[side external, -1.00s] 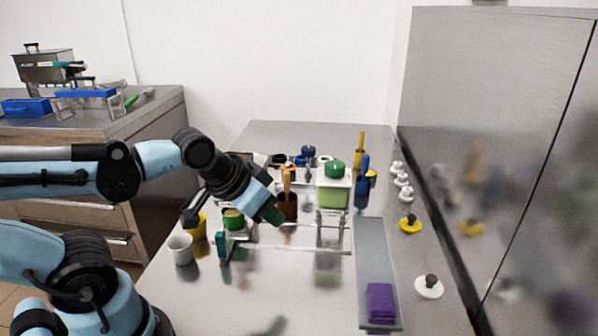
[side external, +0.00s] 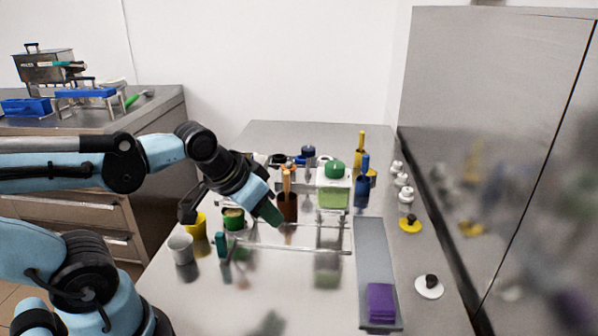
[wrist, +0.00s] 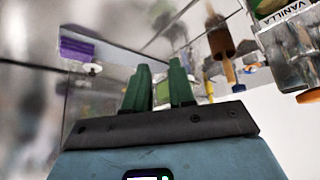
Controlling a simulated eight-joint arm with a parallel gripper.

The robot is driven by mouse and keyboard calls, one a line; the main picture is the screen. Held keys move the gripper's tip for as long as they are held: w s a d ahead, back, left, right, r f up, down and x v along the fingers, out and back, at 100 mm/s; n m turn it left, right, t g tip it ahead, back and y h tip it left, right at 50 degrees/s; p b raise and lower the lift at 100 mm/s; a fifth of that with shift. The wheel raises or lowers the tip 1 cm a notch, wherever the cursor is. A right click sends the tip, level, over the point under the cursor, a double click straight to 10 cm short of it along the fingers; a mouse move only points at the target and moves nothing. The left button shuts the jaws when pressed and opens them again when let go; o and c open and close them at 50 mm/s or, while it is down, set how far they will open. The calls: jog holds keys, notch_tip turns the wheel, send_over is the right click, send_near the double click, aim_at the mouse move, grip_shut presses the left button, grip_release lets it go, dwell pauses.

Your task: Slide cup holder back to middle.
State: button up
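A low metal rail frame with thin rods (side external: 300,248) lies on the steel table, with a green upright end piece (side external: 222,246) at its left. It may be the cup holder; I cannot tell for certain. A white cup (side external: 181,250), a yellow cup (side external: 197,228) and a green-brown cup (side external: 234,219) stand just left of it. My gripper (side external: 270,214) hangs tilted above the frame's left part, near its back rod. In the wrist view, my gripper's two green fingers (wrist: 160,78) stand apart with nothing clearly held between them. Contact with the frame cannot be judged.
A green-lidded container (side external: 333,186), a brown cup with a tool (side external: 288,206) and a blue bottle (side external: 362,187) stand behind the frame. A grey tray (side external: 373,255) with a purple block (side external: 380,302) lies at right. The front middle of the table is clear.

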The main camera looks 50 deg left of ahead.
aim_at(220, 234)
jog(key=o, duration=0.4)
jog(key=s+a+n+g, duration=0.1)
jog(key=a+n+g, duration=0.1)
jog(key=a, duration=0.1)
jog(key=s+a+n+g, duration=0.2)
jog(key=a+n, duration=0.1)
jog(key=s+a+n+g, duration=0.1)
jog(key=a+n+g, duration=0.1)
jog(key=a, duration=0.1)
jog(key=shift+s+a+r+n, duration=0.3)
jog(key=shift+s+a, duration=0.05)
jog(key=shift+s, duration=0.05)
jog(key=shift+c, duration=0.2)
jog(key=shift+s+a+n+g, duration=0.25)
jog(key=shift+n+g, duration=0.05)
jog(key=shift+f, duration=5.95)
grip_shut()
